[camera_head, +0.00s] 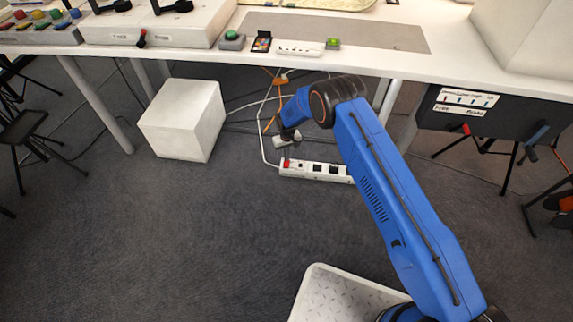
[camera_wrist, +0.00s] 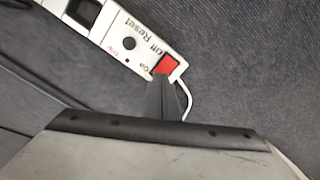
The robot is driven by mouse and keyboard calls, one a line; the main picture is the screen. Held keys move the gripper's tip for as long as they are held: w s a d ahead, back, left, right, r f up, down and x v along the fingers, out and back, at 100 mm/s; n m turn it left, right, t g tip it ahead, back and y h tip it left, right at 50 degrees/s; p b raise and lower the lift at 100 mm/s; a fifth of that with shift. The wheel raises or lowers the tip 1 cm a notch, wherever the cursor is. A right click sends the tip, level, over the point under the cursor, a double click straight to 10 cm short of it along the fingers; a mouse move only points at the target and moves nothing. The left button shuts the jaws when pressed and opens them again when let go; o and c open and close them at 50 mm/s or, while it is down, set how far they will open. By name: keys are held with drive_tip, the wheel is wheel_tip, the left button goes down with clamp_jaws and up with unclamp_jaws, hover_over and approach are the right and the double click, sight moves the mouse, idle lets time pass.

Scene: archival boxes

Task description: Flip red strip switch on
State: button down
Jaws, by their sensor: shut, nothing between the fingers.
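A white power strip (camera_head: 315,170) lies on the dark carpet below the table, with its red switch (camera_head: 286,163) at the left end. In the wrist view the strip (camera_wrist: 113,40) runs from the upper left to the centre, and the red switch (camera_wrist: 166,64) sits at its near end beside printed "On", "Off" and "Reset" labels. My gripper (camera_wrist: 163,84) is shut and empty, its dark fingertips at the lower edge of the red switch in that view. I cannot tell whether they touch it. In the head view my blue arm reaches down over the strip, and the fingertips are hard to make out.
A white box (camera_head: 183,119) stands on the floor left of the strip. A white cable (camera_head: 263,140) and orange cables (camera_head: 271,117) lie behind the strip. The white table (camera_head: 350,58) overhangs above, with legs at either side. Carpet (camera_head: 200,220) in front is clear.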

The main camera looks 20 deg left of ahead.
drive_tip(key=shift+f, duration=0.7)
idle(0.9)
wheel_tip(320, 180, up, 7)
idle(1.0)
idle(0.5)
